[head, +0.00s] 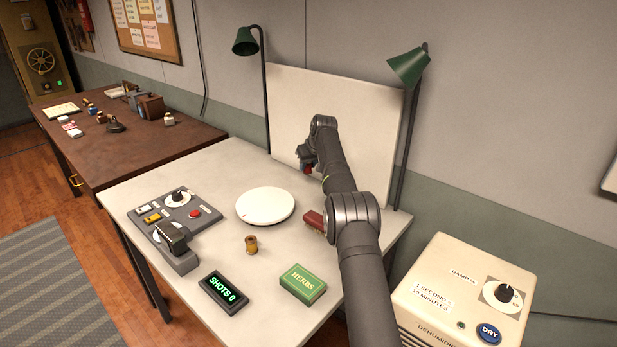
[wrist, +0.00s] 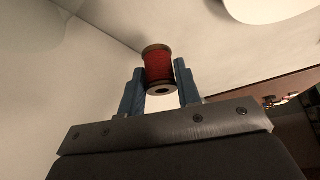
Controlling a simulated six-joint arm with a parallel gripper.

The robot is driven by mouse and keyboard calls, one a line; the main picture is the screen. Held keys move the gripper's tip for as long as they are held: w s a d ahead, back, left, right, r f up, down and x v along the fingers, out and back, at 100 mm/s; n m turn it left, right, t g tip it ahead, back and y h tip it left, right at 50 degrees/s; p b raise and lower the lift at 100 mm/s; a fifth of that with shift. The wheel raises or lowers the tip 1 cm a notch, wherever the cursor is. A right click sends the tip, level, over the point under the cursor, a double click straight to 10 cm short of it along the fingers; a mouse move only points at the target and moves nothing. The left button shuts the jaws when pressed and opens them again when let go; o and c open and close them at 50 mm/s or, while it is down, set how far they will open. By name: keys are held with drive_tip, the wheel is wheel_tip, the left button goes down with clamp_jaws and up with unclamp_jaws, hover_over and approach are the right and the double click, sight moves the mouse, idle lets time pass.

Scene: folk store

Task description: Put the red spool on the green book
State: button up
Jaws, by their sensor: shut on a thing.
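The red spool (wrist: 159,70) is between the two blue fingers of my gripper (wrist: 161,88) in the wrist view. It has red thread and tan ends, and one end with a dark hole faces the camera. In the head view my gripper (head: 307,168) is at the back of the white table, in front of the white backboard, with a bit of the red spool showing. The green book (head: 303,283), marked HERBS, lies flat near the table's front edge, well apart from my gripper.
A round white disc (head: 265,206) lies mid-table. A tan spool (head: 251,244) stands in front of it. A dark red block (head: 314,220) is beside my arm. The SHOTS display (head: 223,291) and a grey control panel (head: 178,212) are at left. Two green lamps flank the backboard (head: 330,110).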

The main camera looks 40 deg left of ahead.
drive_tip(key=shift+r, duration=0.8)
drive_tip(key=shift+d+r, duration=0.2)
drive_tip(key=shift+r, duration=0.35)
drive_tip(key=s+d+r, duration=0.1)
drive_tip(key=d+r, duration=0.2)
drive_tip(key=d, duration=0.1)
drive_tip(key=s+d+r, duration=0.1)
drive_tip(key=d+r, duration=0.1)
drive_tip(key=shift+s+d+r, duration=0.3)
drive_tip(key=shift+d, duration=0.05)
drive_tip(key=s+d+r, duration=0.3)
drive_tip(key=s+d, duration=1.1)
drive_tip(key=d, duration=0.5)
drive_tip(key=s+d+f, duration=0.3)
drive_tip(key=s+d, duration=0.3)
drive_tip(key=s, duration=0.1)
drive_tip(key=s+d+f, duration=0.3)
drive_tip(key=s+d, duration=0.3)
approach(300, 276)
drive_tip(key=shift+w+a, duration=0.25)
drive_tip(key=shift+a, duration=0.35)
drive_tip(key=shift+w+a, duration=0.25)
drive_tip(key=shift+a, duration=0.35)
drive_tip(key=shift+f, duration=2.05)
drive_tip(key=shift+f, duration=0.1)
